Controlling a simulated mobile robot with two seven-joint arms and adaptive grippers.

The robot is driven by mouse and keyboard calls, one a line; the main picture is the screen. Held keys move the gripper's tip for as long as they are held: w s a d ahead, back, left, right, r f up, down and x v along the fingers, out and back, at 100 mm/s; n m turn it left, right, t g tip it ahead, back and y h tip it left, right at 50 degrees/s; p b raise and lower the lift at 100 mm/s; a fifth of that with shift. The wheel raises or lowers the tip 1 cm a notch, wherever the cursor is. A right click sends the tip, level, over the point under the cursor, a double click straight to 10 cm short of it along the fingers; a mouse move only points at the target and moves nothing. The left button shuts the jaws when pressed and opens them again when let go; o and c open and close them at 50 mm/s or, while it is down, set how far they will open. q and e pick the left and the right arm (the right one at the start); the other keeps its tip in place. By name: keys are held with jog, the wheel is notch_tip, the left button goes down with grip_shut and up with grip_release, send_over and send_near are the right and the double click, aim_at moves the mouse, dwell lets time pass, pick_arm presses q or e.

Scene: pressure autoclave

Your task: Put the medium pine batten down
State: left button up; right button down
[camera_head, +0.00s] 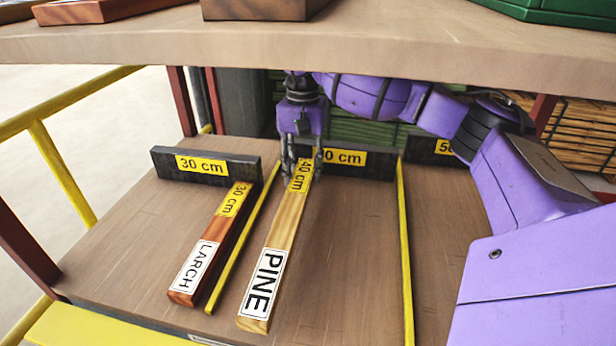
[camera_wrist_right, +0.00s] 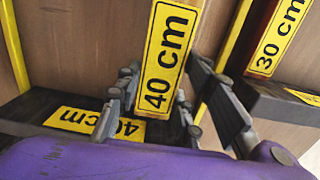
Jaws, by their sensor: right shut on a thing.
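The medium pine batten (camera_head: 285,225) is a pale wooden bar with a white PINE label and a yellow 40 cm label. It lies lengthwise over the lower shelf, in the bay between two yellow strips, its far end near the dark 40 cm block (camera_head: 350,160). I cannot tell whether it touches the shelf. My right gripper (camera_head: 303,172) is shut on its far end. In the right wrist view the batten's 40 cm label (camera_wrist_right: 167,60) sits between the fingers (camera_wrist_right: 160,95). My left gripper is not in view.
A red-brown larch batten (camera_head: 215,240) lies in the left bay before the 30 cm block (camera_head: 205,166). Yellow strips (camera_head: 238,245) divide the lower shelf (camera_head: 130,240). An upper shelf (camera_head: 300,45) overhangs the arm. The right bay (camera_head: 435,230) shows no batten.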

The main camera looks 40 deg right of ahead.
jog(key=shift+w+d+f, duration=0.1)
jog(key=shift+d+f, duration=0.05)
jog(key=shift+f, duration=1.7)
jog(key=c, duration=1.2)
grip_release()
jog(key=r, duration=0.7)
jog(key=shift+w+d+r, duration=0.2)
jog(key=shift+w+r, duration=0.05)
jog(key=shift+r, duration=0.1)
jog(key=shift+s+a+f, duration=0.1)
